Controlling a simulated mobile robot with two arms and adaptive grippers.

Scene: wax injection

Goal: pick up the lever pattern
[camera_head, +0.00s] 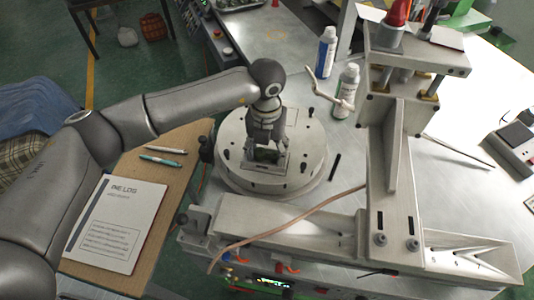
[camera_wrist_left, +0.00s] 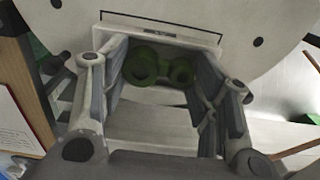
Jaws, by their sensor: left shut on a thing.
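The lever pattern (camera_wrist_left: 162,68) is a small green part with two ring-shaped ends, seen between the fingers in the left wrist view. In the head view it shows only as a dark green patch (camera_head: 266,156), mostly hidden by the gripper. It sits at a light rectangular die block (camera_head: 250,165) on the round plate (camera_head: 232,135). My left gripper (camera_head: 265,148) points down over the block, its fingers shut on the lever pattern. I cannot tell whether the pattern touches the block. My right gripper is not in view.
A tall grey press column (camera_head: 390,170) stands right of the plate, with a metal beam (camera_head: 290,225) in front. A log book (camera_head: 117,222) and two pens (camera_head: 160,161) lie on the board at left.

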